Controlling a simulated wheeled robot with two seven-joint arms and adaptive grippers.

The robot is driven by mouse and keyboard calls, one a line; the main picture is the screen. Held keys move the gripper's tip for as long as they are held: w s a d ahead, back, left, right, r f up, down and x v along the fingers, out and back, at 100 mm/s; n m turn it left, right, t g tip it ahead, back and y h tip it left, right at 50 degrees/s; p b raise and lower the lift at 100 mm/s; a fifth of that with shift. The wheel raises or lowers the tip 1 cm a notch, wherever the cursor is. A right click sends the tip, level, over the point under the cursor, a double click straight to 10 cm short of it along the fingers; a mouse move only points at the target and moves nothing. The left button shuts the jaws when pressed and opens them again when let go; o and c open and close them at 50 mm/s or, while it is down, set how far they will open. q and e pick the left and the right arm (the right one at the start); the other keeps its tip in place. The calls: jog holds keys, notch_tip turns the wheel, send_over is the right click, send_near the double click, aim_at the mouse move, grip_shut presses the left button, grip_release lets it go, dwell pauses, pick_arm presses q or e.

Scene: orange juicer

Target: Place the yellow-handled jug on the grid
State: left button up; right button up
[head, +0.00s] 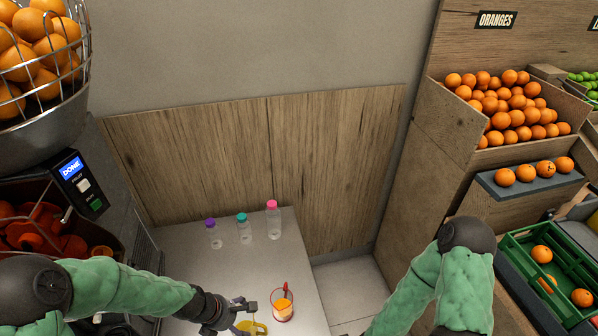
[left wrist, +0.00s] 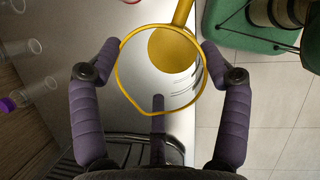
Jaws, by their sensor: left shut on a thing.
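The yellow-handled jug (head: 252,328) shows at the bottom edge of the head view, cut off by the frame. In the left wrist view its yellow rim (left wrist: 119,82) forms a ring around a clear body, with more yellow parts beyond it. My left gripper (head: 247,312) is shut on this jug, one purple finger on each side of the rim. A dark slatted grid (left wrist: 110,152) shows in part at the bottom of the left wrist view, partly hidden behind my gripper. My right arm shows in the head view, but its gripper is out of frame.
A red-handled jug of orange juice (head: 283,308) stands close right of my left gripper. Bottles with purple (head: 214,236), teal (head: 244,231) and pink (head: 273,222) caps stand at the counter's back. The juicer (head: 78,183) is at left. The middle counter (head: 235,268) is clear.

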pick_arm(q)
jog(key=w+m+g+y+b, duration=0.1)
jog(key=w+m+g+b, duration=0.1)
jog(key=m, duration=1)
jog(key=w+m+g+y+b, duration=0.2)
jog(key=w+m+g, duration=0.3)
jog(key=m, duration=0.7)
jog(key=shift+w+a+r+m+y, duration=0.3)
jog(key=shift+w+a+r, duration=0.1)
jog(key=shift+w, duration=0.3)
